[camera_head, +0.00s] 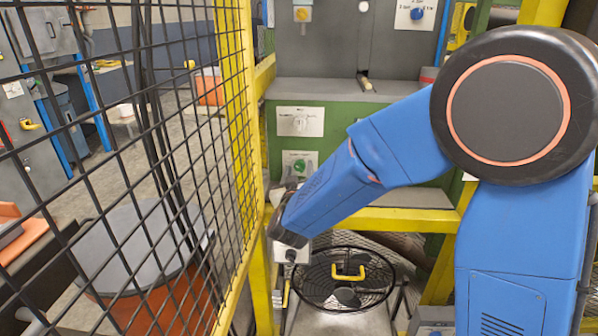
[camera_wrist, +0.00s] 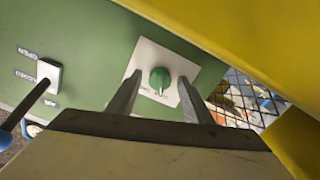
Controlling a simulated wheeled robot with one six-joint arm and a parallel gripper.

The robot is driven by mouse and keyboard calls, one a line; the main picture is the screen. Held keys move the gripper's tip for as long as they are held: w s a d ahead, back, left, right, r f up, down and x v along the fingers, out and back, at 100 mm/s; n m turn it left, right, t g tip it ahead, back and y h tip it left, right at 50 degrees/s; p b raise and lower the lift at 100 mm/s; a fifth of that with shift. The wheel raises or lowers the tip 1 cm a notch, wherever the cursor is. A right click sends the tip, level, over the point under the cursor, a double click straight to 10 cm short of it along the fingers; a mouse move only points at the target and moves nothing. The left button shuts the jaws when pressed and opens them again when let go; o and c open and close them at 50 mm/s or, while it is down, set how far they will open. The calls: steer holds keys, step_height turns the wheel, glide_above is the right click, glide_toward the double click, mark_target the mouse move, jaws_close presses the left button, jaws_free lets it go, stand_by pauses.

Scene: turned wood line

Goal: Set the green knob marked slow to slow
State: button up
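The green knob (camera_wrist: 160,80) sits on a white plate (camera_wrist: 150,57) on a green machine panel. Small dark lettering is beside the knob, too small to read. My gripper (camera_wrist: 160,85) is open, with one finger on each side of the knob in the wrist view; I cannot tell how far short of the knob the tips are. In the head view the green knob (camera_head: 299,166) shows on the lower white plate, above my wrist.
A labelled lever switch (camera_wrist: 47,75) is left of the knob in the wrist view. A yellow beam (camera_wrist: 240,40) runs close by on the right. A white knob (camera_head: 300,123) is on the plate above. Black mesh fencing (camera_head: 150,130) stands left; a round fan guard (camera_head: 342,285) is below.

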steer(key=s, duration=1.7)
steer(key=shift+s+a, duration=0.2)
steer(key=shift+a, duration=0.1)
steer(key=d+r+g+y, duration=0.3)
steer(key=d+g+y, duration=0.3)
steer(key=d, duration=0.4)
steer(key=s+d+f+m+g+h, duration=0.1)
steer(key=s+d+f+g+h, duration=0.1)
steer(key=s+d, duration=0.9)
steer(key=s+d+f+m+g+h, duration=0.2)
steer(key=s+d+g, duration=0.3)
steer(key=s+d, duration=0.6)
steer(key=shift+s+d+f+h, duration=0.25)
steer(key=shift+d+f+h, duration=0.4)
steer(key=shift+h, duration=0.05)
